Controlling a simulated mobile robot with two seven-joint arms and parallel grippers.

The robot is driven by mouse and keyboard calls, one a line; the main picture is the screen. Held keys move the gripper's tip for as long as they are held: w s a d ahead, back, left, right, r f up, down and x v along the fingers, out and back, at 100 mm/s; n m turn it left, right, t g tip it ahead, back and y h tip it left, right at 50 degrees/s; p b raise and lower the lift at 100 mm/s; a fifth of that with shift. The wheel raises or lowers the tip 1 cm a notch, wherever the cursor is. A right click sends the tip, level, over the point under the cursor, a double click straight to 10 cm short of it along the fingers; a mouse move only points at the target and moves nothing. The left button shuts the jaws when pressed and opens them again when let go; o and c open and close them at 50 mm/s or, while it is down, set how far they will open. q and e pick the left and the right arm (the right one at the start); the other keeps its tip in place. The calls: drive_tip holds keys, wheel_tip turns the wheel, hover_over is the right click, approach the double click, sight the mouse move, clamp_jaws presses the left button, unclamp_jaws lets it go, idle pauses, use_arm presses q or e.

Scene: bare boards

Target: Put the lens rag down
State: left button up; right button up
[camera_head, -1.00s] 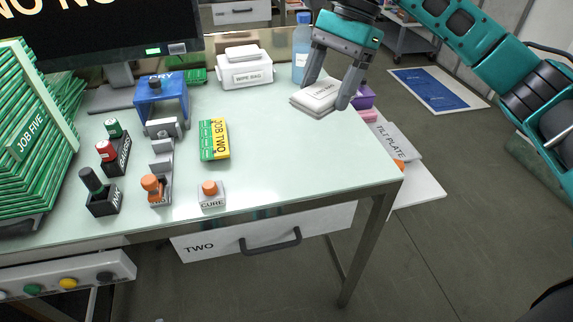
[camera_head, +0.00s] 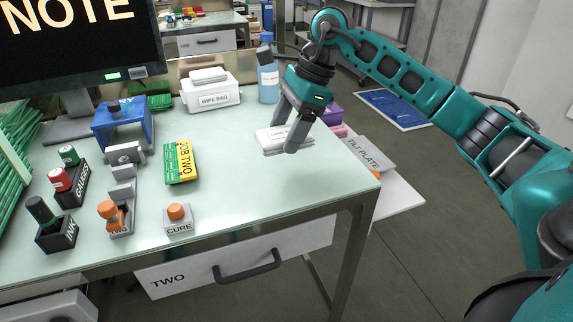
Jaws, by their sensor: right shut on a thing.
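The lens rag (camera_head: 270,137) is a white folded pad at the right part of the pale green bench top (camera_head: 240,180). My right gripper (camera_head: 284,137) reaches down over it from the upper right and is shut on it, one finger on the far side and one on the near side. The rag lies flat, at or just above the bench; I cannot tell whether it touches. The fingers cover part of its top and its label. My left gripper is not in view.
A white wipe box (camera_head: 210,93) and a blue bottle (camera_head: 268,86) stand behind the rag. The bench is clear between these and the rag. The bench's right edge is close.

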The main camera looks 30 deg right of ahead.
wheel_tip(320, 180, down, 7)
drive_tip(key=shift+f+b, duration=0.2)
drive_tip(key=shift+b, duration=0.3)
drive_tip(key=shift+f, duration=0.1)
drive_tip(key=o, duration=0.9)
drive_tip(key=shift+o, duration=0.2)
drive_tip(key=shift+d+r, duration=0.1)
drive_tip(key=shift+r, duration=0.3)
drive_tip(key=p+v, duration=0.1)
drive_tip(key=v, duration=0.9)
drive_tip(key=shift+d+r+p, duration=0.1)
drive_tip(key=shift+r+p, duration=0.15)
drive_tip(key=shift+p, duration=0.15)
drive_tip(key=shift+s+d+r, duration=0.1)
drive_tip(key=shift+d+r, duration=0.1)
drive_tip(key=shift+r, duration=0.2)
